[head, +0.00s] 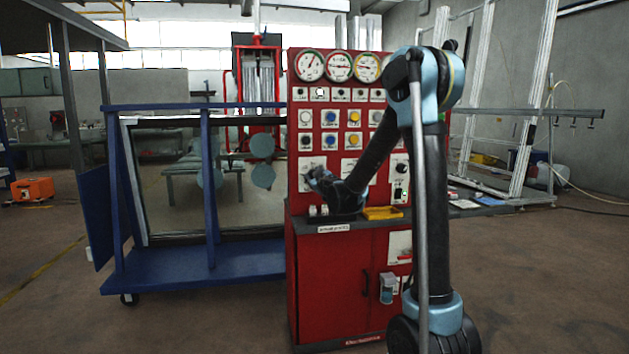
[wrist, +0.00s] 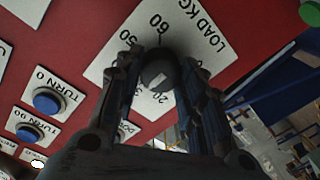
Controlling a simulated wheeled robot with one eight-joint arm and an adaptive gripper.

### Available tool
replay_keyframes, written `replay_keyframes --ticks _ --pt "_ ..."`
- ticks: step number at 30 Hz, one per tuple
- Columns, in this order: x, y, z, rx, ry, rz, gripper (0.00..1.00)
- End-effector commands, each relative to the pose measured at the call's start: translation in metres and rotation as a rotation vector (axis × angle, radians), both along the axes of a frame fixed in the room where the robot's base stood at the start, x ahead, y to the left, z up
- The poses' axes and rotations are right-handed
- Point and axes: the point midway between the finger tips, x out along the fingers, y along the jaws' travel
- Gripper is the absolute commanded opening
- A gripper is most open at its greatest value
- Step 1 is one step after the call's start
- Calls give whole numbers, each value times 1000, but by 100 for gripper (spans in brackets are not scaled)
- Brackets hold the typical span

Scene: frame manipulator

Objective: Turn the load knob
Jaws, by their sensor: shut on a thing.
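The load knob (wrist: 158,74) is a dark round knob on a white plate (wrist: 186,22) marked "LOAD KG", with the numbers 50 and 60 readable, in the wrist view. My gripper (wrist: 161,62) has one finger on each side of the knob and is shut on it. The lower part of the plate is partly hidden by the fingers. In the head view my gripper (head: 316,178) reaches the left side of the red control panel (head: 343,105), and the knob is hidden behind it.
Blue buttons (wrist: 46,102) labelled "TURN 0" and "TURN 90" sit left of the knob in the wrist view. A yellow tray (head: 383,213) lies on the panel's ledge. A blue frame cart (head: 208,190) stands left of the cabinet. Open floor lies at the right.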

Motion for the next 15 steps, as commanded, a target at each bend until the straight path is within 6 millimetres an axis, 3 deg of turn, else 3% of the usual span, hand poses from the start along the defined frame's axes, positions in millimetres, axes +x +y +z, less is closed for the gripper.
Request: replay_keyframes --ticks 9,10,12,15 --pt "1 -2 0 -3 -1 -6 12" --pt "1 -3 0 -3 -1 -6 43" --pt "1 -2 0 -3 -1 -6 57" --pt "1 -2 0 -3 -1 -5 57"
